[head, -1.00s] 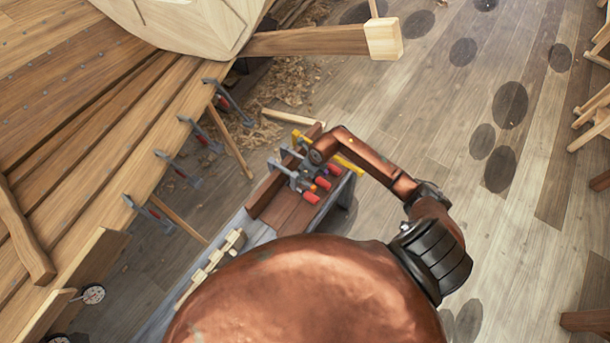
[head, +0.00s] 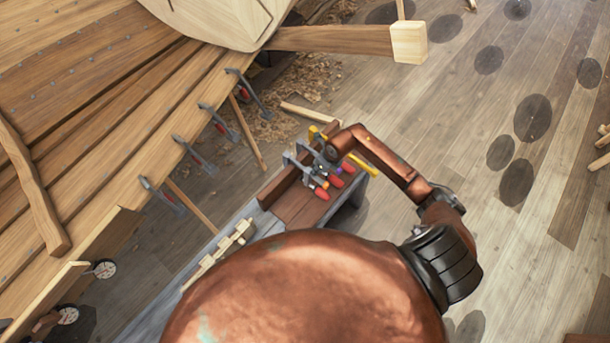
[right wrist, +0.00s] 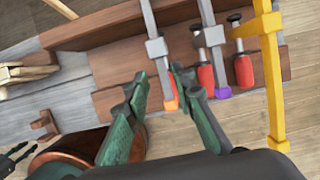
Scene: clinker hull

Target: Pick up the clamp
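Several clamps (head: 290,162) stand in a brown wooden tray (head: 294,207) on a grey bench, beside my right arm in the head view. In the right wrist view, a grey clamp with an orange tip (right wrist: 170,104) and a red handle lies nearest my right gripper (right wrist: 165,92). The green fingers are apart, one on each side of the lower end of that clamp; contact cannot be made out. To its right are a grey clamp with a purple tip (right wrist: 222,92) and a yellow clamp (right wrist: 271,70). Dark prongs at the left edge may be my left gripper (right wrist: 18,160).
The planked hull (head: 90,110) fills the left, with clamps (head: 217,122) along its edge. Pale wooden blocks (head: 222,250) sit on the bench left of the tray. A thick beam (head: 340,40) juts out above. The floor at right is mostly clear.

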